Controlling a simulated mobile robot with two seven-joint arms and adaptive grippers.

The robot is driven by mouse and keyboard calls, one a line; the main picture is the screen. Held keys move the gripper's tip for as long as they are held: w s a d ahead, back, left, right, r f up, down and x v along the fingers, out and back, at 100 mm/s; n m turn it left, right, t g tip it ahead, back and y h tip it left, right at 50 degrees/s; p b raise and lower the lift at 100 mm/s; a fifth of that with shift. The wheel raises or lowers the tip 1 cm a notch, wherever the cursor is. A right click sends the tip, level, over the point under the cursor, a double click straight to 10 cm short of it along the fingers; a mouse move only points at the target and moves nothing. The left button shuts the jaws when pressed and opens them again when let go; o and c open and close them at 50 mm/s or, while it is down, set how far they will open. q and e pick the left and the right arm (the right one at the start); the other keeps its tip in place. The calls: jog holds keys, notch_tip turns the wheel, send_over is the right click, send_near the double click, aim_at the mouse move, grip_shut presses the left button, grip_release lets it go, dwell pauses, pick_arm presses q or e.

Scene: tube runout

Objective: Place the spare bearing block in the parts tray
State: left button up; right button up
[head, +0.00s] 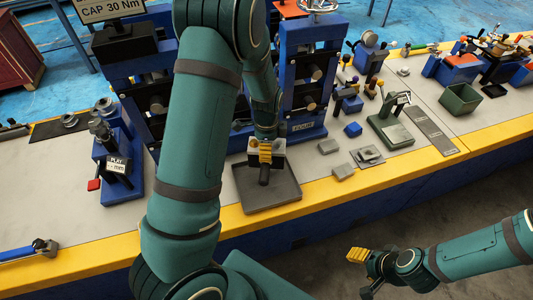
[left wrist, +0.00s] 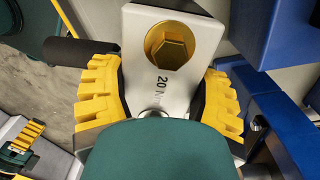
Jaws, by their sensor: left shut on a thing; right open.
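In the head view the block (head: 279,146) shows only partly beside the fingers. The shallow dark grey parts tray (head: 287,193) lies at the front of the bench. The gripper appears over its far part; the height is hard to tell. A dark rod stands out against the tray. My right gripper (head: 357,256) is open and empty, off the bench front.
A blue press frame (head: 305,75) stands just behind the tray. A blue gauge stand (head: 120,165) is at left. The bench front edge is yellow.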

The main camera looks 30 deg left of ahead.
pick_arm(q)
jog(key=shift+w+f+b, duration=0.1)
jog(key=shift+f+b, duration=0.6)
jog(key=shift+f, duration=2.65)
jog(key=shift+r, duration=0.1)
jog(key=shift+f, duration=0.2)
jog(key=o, duration=1.4)
jog(key=shift+c, duration=0.2)
